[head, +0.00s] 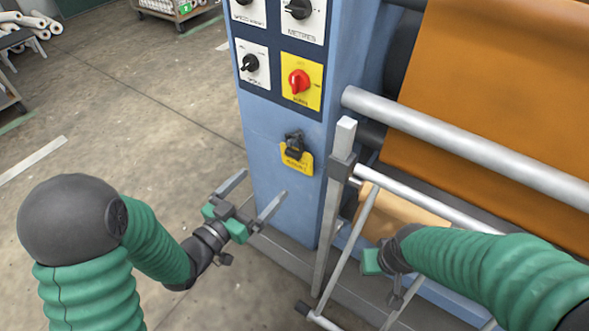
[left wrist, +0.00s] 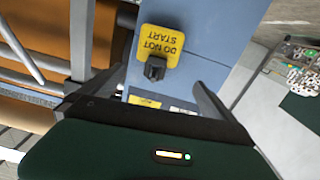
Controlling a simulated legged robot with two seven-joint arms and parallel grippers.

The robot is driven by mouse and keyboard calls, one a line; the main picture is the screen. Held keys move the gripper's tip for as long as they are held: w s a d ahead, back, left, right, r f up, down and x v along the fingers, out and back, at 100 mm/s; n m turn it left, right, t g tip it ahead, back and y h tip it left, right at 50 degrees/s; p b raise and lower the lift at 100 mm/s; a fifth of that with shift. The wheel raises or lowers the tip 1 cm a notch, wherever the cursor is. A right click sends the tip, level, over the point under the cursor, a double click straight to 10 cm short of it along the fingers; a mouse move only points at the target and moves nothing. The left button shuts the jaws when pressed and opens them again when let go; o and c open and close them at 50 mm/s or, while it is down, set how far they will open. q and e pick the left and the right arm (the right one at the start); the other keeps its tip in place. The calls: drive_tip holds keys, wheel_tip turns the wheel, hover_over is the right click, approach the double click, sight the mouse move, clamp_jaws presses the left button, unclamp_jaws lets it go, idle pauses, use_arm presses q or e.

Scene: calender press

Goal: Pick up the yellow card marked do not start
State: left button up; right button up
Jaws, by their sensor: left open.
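The yellow card (head: 299,162) hangs at a black clip or holder (head: 294,142) on the blue machine post in the head view. In the left wrist view the card (left wrist: 162,42) shows upside down, reading DO NOT START, with the black holder (left wrist: 155,68) by its edge. My left gripper (head: 262,184) is open and empty, left of and below the card, apart from it. In the left wrist view the card lies ahead, between the directions of its two fingers. My right gripper (head: 384,262) is low at the right near the metal frame; its fingers are not clear.
The blue post (head: 275,215) carries black knobs and a red switch (head: 299,81) on a yellow plate above the card. A metal rail frame (head: 336,215) stands right of the card, before rollers and orange sheet (head: 490,90). Open floor (head: 130,130) lies to the left.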

sight(291, 155)
use_arm(q)
drive_tip(key=x, duration=0.6)
drive_tip(key=shift+d, duration=0.4)
drive_tip(key=b+x, duration=0.2)
drive_tip(key=x, duration=0.3)
drive_tip(key=shift+w+d+r, duration=0.1)
drive_tip(key=shift+w+r, duration=0.1)
drive_tip(key=shift+r, duration=0.1)
use_arm(e)
drive_tip(key=x, duration=0.2)
drive_tip(key=s+x, duration=0.1)
drive_tip(key=x, duration=0.1)
drive_tip(key=shift+d+f, duration=0.15)
use_arm(q)
drive_tip(key=c, duration=1.1)
